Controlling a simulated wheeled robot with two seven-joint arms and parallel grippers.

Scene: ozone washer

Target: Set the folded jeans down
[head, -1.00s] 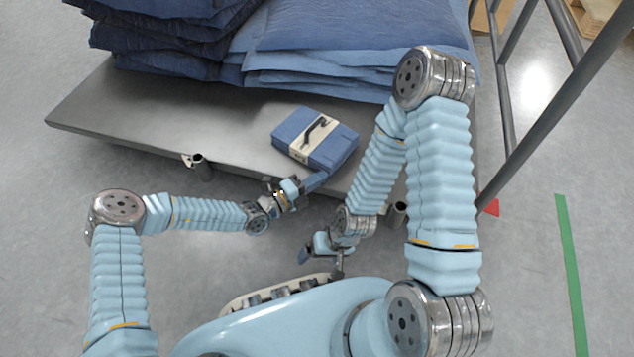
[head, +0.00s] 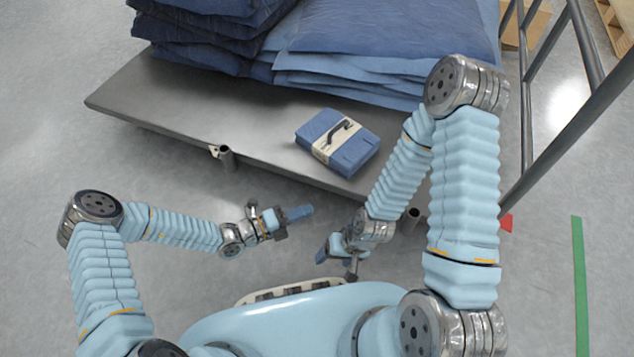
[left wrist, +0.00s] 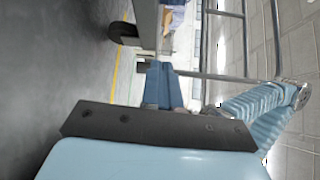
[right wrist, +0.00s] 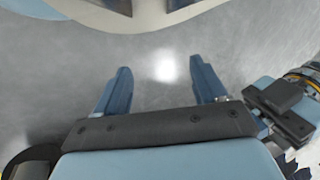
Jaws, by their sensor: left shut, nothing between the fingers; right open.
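The folded jeans (head: 354,156) lie flat as a blue bundle on the grey metal platform (head: 165,95), near its front edge. My left gripper (head: 300,212) is shut and empty, off the platform's front edge and below left of the jeans. Its closed fingers also show in the left wrist view (left wrist: 162,85). My right gripper (head: 322,254) is lower, near my base and away from the jeans. In the right wrist view its fingers (right wrist: 160,88) are spread over bare floor with nothing between them.
Tall stacks of dark (head: 200,40) and lighter blue (head: 390,40) fabric stand at the back of the platform. Grey rails (head: 560,120) rise on the right. A short post (head: 227,157) is at the front edge. The platform left of the jeans is clear.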

